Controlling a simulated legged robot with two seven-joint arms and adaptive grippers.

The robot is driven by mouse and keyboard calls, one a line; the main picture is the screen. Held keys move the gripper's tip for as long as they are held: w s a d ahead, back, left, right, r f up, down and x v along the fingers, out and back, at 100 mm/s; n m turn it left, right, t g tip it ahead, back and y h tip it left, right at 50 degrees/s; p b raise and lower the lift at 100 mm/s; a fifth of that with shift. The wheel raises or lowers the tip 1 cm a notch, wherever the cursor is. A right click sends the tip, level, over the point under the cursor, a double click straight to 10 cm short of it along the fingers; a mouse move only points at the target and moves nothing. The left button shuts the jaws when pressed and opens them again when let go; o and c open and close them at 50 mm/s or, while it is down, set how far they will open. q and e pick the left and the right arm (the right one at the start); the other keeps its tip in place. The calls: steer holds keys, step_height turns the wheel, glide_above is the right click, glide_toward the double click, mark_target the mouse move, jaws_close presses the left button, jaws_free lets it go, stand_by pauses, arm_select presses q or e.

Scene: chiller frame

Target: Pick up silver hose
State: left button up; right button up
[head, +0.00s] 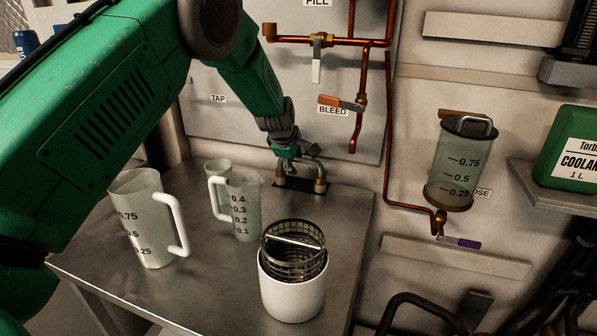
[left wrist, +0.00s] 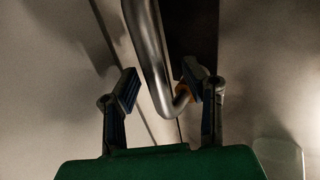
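The silver hose (head: 315,166) is a short, bent metal piece at the back of the metal bench, by the wall panel. It ends at a fitting with a brass-coloured part. My left gripper (head: 288,153) is right at the hose and partly hides it in the head view. In the left wrist view, the hose (left wrist: 151,50) runs down between the fingers and bends near the right finger. The left gripper (left wrist: 162,88) is open, its fingers apart on either side of the hose. I cannot tell if the right finger touches it. My right gripper is not in view.
A large measuring jug (head: 140,225), a smaller jug (head: 244,210) and a white cup (head: 291,290) with a mesh basket (head: 293,250) stand on the bench (head: 215,285). Copper pipes (head: 387,110) run along the wall. A clear cylinder (head: 462,165) hangs at right.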

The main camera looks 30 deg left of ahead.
arm_select(q)
steer(key=shift+d+r, duration=0.15)
steer(key=shift+d, duration=0.05)
steer(key=shift+d+r, duration=0.1)
steer(key=shift+d, duration=0.1)
steer(key=c, duration=0.7)
steer(key=shift+d, duration=0.3)
jaws_close()
